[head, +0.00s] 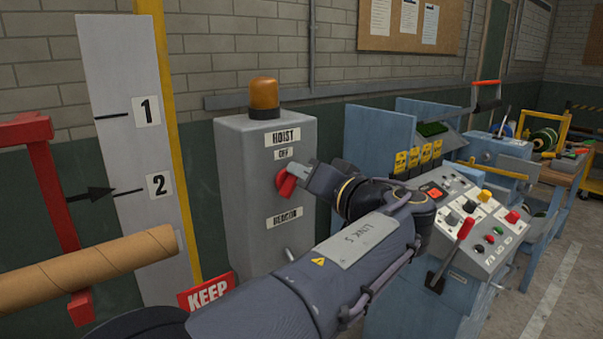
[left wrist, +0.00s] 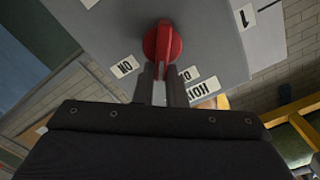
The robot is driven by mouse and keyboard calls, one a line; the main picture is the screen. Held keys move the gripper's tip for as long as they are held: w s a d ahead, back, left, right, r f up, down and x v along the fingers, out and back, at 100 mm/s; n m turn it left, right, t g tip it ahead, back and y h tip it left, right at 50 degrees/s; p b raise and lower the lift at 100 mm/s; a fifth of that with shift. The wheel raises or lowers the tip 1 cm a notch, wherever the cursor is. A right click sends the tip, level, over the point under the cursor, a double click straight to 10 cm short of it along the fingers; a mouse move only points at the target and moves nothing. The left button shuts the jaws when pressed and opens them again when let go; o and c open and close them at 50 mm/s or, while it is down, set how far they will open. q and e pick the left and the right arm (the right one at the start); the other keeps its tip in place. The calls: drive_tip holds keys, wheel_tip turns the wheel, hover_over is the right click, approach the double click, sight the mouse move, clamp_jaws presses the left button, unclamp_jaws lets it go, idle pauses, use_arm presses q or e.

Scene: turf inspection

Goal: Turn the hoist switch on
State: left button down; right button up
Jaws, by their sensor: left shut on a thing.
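The hoist switch is a red knob (head: 286,183) on the front of a grey box (head: 240,205) labelled HOIST, with an OFF label above the knob. My left gripper (head: 297,176) is shut on the knob, coming from its right side. In the left wrist view the red knob (left wrist: 163,43) sits between the two fingers of my left gripper (left wrist: 160,88). There, an ON label (left wrist: 125,66) is left of the knob and a partly hidden OFF label is right of it. I cannot tell the knob's exact setting. My right gripper is not in view.
An amber beacon (head: 264,95) tops the box. A cardboard tube (head: 90,268) and a red frame (head: 45,185) stand at left, before a numbered board (head: 125,75). A control console (head: 470,225) with levers and buttons stands at right. Clear floor lies at far right.

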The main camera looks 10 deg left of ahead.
use_arm(q)
drive_tip(key=shift+w+d+f+m+p, duration=0.1)
drive_tip(key=shift+f+m+p, duration=0.4)
drive_tip(key=shift+m, duration=1.25)
drive_tip(key=shift+w+d+f+m+p, duration=0.15)
drive_tip(key=shift+m+p, duration=0.7)
drive_tip(key=shift+m, duration=0.85)
drive_tip(key=shift+w+f+m+p, duration=0.1)
drive_tip(key=shift+f+m+p, duration=0.4)
drive_tip(key=shift+m, duration=1.25)
drive_tip(key=c, duration=1.5)
unclamp_jaws()
drive_tip(key=shift+r, duration=0.1)
drive_tip(key=shift+d, duration=0.1)
drive_tip(key=b+v, duration=0.1)
drive_tip(key=v, duration=0.6)
drive_tip(key=shift+s+d, duration=0.25)
